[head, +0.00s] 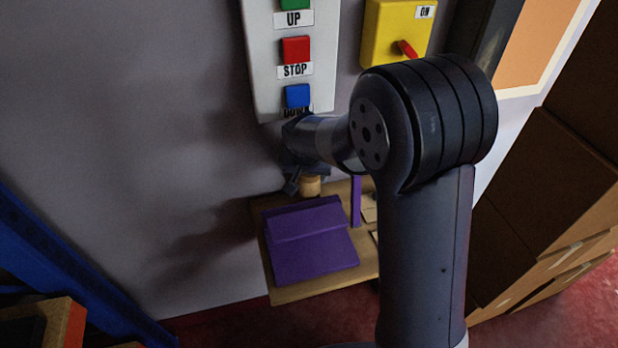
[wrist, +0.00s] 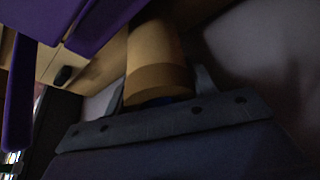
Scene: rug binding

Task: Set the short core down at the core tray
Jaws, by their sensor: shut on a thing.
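The short core is a tan cylinder (head: 310,186) under my gripper (head: 305,178) in the head view. In the wrist view the core (wrist: 155,50) stands out from between the fingers of my gripper (wrist: 160,92), with a darker brown band near them. My gripper is shut on it. A wooden board (head: 290,293) at the wall carries a purple, ridged piece (head: 312,245). I cannot tell which of these is the core tray. The core is at the board's back part, behind the purple piece; I cannot tell whether its lower end touches anything.
A purple upright (head: 356,200) stands on the board to the right, partly behind my arm. Above are a button panel (head: 293,50) and a yellow switch box (head: 397,32). Cardboard boxes (head: 545,190) stand at the right, a blue frame (head: 75,270) at the left.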

